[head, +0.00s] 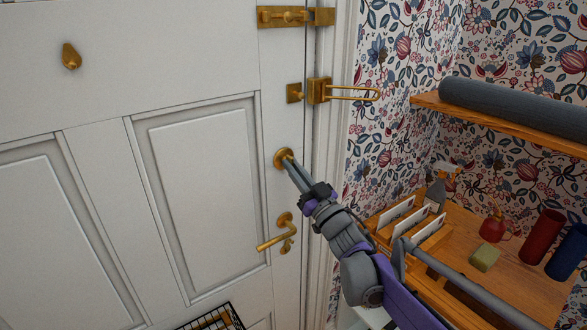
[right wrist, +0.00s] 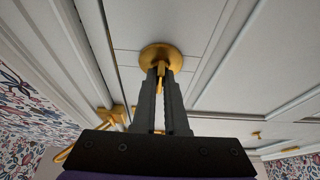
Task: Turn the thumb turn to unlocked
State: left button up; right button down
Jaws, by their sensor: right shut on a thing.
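The thumb turn is on the white door (head: 195,190), with its round brass plate (head: 279,155) above the lever handle. In the right wrist view the brass plate (right wrist: 161,54) faces me, and the thumb turn's narrow brass tab (right wrist: 161,79) stands between the fingers. My right gripper (head: 287,161) is at the plate, shut on the thumb turn. Its two grey fingers also show in the right wrist view (right wrist: 161,75), one on each side of the tab. The fingers hide part of the tab, and I cannot tell whether it stands at locked or unlocked. My left gripper is not in view.
A brass lever handle (head: 275,240) is just below my gripper. A brass swing guard (head: 320,91) and a bolt (head: 290,17) are above it. On the right, a wooden table (head: 515,280) holds a letter rack, a spray bottle (head: 436,191) and several other things.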

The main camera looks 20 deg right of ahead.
dwell(0.4)
jog(key=c, duration=1)
grip_release()
jog(key=shift+o, duration=0.2)
jog(key=b+v, duration=0.1)
jog(key=v, duration=0.9)
jog(key=shift+s+d+b, duration=0.15)
jog(key=shift+s+b, duration=0.15)
jog(key=shift+s, duration=0.1)
jog(key=shift+f, duration=0.1)
